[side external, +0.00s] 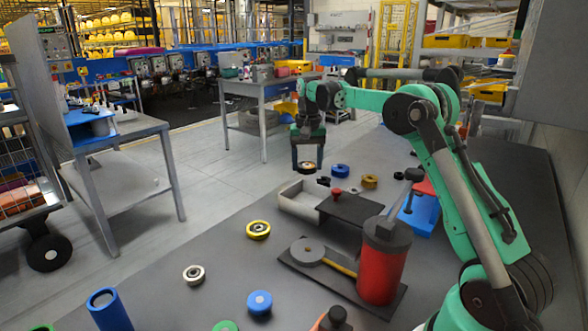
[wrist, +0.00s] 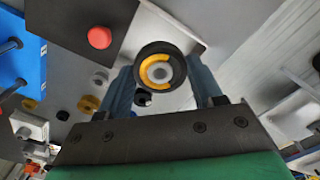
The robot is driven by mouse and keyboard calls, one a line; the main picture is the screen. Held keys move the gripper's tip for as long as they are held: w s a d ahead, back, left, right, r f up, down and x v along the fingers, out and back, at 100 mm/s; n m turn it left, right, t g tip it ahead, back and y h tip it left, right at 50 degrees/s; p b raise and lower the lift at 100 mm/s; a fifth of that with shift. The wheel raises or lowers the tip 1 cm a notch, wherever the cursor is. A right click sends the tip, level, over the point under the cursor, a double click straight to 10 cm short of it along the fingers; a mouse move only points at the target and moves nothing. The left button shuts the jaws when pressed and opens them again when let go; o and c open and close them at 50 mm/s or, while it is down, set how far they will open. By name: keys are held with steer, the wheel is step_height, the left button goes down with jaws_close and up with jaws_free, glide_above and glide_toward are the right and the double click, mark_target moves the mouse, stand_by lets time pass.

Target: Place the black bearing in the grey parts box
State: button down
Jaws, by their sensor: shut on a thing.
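My gripper (side external: 308,158) is shut on the black bearing (side external: 307,168), a black ring with a yellow-orange inner part and a grey centre. In the wrist view the bearing (wrist: 142,57) sits between the two fingers of my gripper (wrist: 163,85). The bearing is held above the table, over or near the far end of the grey parts box (side external: 296,208); the exact height is unclear. The box is a pale open tray. A dark plate with a red knob (side external: 357,211) lies at its right side and hides part of it. The plate also shows in the wrist view (wrist: 60,38).
Blue (side external: 340,170) and gold (side external: 370,182) rings and small dark parts (side external: 323,181) lie right of my gripper. A blue holder (side external: 421,216) and red cylinder (side external: 381,270) stand nearer my arm.

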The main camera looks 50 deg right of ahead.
mark_target(310, 197)
steer(key=shift+m, duration=0.8)
steer(key=d+f, duration=0.1)
steer(key=f, duration=0.1)
steer(key=d+f, duration=0.1)
steer(key=shift+w+d+f, duration=0.3)
steer(key=shift+d, duration=0.05)
step_height(310, 197, down, 8)
steer(key=shift+r, duration=0.1)
steer(key=shift+c, duration=0.7)
jaws_free()
